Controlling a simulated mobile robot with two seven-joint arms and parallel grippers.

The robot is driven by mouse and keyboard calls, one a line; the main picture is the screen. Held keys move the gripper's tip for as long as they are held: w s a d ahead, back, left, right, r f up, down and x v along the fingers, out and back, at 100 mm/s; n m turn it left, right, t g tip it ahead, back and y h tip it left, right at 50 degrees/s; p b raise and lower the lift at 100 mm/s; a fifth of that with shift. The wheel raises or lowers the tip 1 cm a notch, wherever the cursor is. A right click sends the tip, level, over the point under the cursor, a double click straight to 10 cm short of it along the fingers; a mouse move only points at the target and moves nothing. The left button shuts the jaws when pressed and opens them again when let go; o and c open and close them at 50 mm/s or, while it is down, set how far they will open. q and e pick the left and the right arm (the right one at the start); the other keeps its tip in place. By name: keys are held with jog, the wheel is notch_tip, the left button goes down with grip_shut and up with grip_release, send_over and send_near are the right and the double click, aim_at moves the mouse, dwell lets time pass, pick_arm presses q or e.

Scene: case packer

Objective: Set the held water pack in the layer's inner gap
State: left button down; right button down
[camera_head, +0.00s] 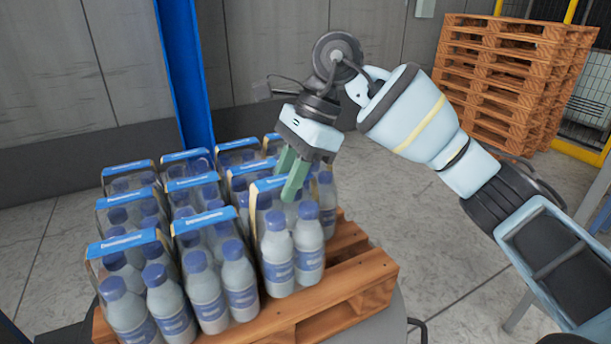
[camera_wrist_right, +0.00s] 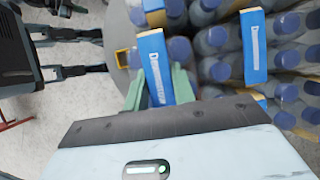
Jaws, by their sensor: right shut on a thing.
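My right gripper (camera_head: 294,175) is shut on a water pack (camera_head: 280,251) with blue-capped bottles and a blue top strip. It grips the pack by the top with green fingers. The pack is upright at the right side of the layer, close beside the front middle pack (camera_head: 208,285). I cannot tell whether its base touches the pallet. In the right wrist view the held pack's blue strip (camera_wrist_right: 157,67) shows by the green fingers, with another pack's strip (camera_wrist_right: 254,45) to its right. The inner gap cannot be made out. My left gripper is not in view.
The layer's other packs stand close together on a wooden pallet (camera_head: 365,287), whose right end is bare. A blue post (camera_head: 184,70) and a grey wall rise behind. A tall stack of pallets (camera_head: 500,85) stands at the back right. The floor between is clear.

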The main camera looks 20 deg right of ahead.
jog(key=shift+r, duration=0.15)
jog(key=shift+w+a, duration=0.3)
jog(key=shift+a, duration=0.1)
jog(key=shift+w+a+f, duration=0.1)
jog(key=shift+f, duration=1.8)
jog(key=c, duration=1.2)
grip_release()
jog(key=shift+f, duration=0.15)
jog(key=shift+o, duration=0.2)
jog(key=v, duration=1.2)
